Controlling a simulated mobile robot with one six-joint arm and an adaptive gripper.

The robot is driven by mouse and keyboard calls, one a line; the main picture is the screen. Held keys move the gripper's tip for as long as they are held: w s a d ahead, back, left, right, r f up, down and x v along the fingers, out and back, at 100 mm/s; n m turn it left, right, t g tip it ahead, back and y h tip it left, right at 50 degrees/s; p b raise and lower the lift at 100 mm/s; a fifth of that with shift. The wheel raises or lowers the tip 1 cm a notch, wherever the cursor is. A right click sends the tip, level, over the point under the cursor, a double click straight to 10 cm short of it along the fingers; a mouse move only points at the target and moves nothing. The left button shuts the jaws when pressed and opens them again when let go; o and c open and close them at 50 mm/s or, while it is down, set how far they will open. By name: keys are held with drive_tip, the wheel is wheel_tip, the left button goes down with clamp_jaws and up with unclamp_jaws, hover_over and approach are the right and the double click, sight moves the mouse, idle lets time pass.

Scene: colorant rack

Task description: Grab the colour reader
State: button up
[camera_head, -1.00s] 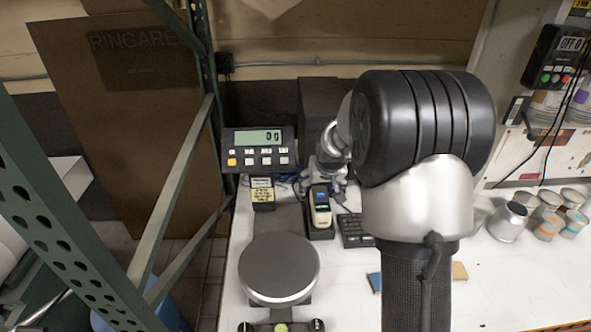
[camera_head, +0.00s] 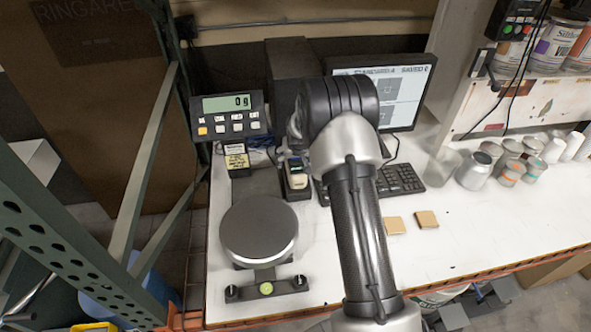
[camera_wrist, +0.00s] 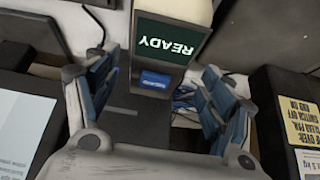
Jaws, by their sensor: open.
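The colour reader (camera_head: 298,180) is a small cream and black handheld device standing in a dark cradle behind the round scale. In the wrist view the reader (camera_wrist: 172,42) shows a dark green screen reading READY, upside down, and a blue button below it. My gripper (camera_wrist: 160,82) is open, with one blue-padded finger on each side of the reader's lower end. I see no clear contact between pads and reader. In the head view my arm hides most of the gripper and part of the reader's surroundings.
The scale's round plate (camera_head: 259,229) is in front, with its display (camera_head: 230,115) behind. A yellow-labelled black box (camera_head: 236,160) stands left of the reader. A keyboard (camera_head: 399,181) and monitor (camera_head: 405,90) are to the right. Several cups stand farther right.

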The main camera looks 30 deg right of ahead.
drive_tip(key=x, duration=0.5)
drive_tip(key=shift+s+d+f, duration=0.15)
drive_tip(key=shift+s, duration=0.05)
drive_tip(key=shift+c, duration=0.2)
drive_tip(key=c, duration=1.6)
drive_tip(key=shift+c, duration=0.2)
